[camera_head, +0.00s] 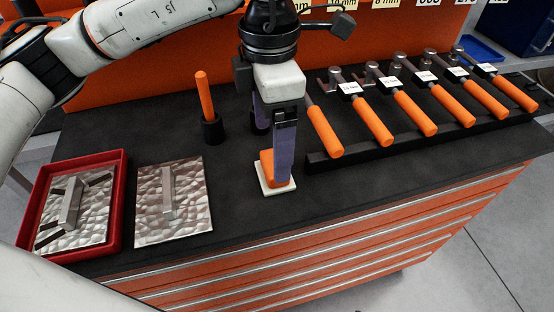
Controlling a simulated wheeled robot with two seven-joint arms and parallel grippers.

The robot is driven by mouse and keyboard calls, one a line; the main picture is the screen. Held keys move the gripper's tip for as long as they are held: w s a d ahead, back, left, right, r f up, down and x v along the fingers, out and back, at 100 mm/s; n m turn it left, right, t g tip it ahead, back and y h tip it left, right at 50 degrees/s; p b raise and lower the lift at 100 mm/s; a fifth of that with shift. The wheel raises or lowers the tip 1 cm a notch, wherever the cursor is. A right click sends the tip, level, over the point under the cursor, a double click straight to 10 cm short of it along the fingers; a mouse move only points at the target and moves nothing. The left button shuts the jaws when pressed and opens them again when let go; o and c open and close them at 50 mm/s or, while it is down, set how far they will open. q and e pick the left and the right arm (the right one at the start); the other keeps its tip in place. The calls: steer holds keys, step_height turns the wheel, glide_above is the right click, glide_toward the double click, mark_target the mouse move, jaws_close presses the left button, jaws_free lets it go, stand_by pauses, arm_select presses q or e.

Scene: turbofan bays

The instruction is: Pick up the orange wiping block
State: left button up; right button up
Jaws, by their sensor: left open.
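The orange wiping block (266,168) stands on the black worktop near its front edge, with a white pad (277,191) under it. My left gripper (273,156) comes down from above at the block, its purple fingers apart. The nearer finger stands in front of the block and hides part of it. The farther finger shows only partly behind the gripper body. I cannot tell whether either finger touches the block. My right gripper is not in view.
An orange handle stands in a black holder (213,130) left of the gripper. A black rack (375,152) with several orange-handled tools is close on the right. A metal plate (150,226) and a red tray (118,190) lie to the left. An orange panel rises behind.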

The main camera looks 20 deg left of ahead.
mark_target(264, 167)
arm_select(q)
steer(key=shift+f, duration=1.15)
steer(key=f, duration=0.1)
steer(key=f+p, duration=0.1)
steer(key=f, duration=0.2)
steer(key=shift+w+d+f, duration=0.1)
steer(key=shift+w+f, duration=0.15)
steer(key=shift+w, duration=0.1)
steer(key=shift+f, duration=0.3)
steer(key=c, duration=1.1)
steer(key=shift+c, duration=0.7)
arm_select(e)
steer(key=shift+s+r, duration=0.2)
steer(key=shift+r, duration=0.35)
arm_select(q)
steer(key=shift+r, duration=0.15)
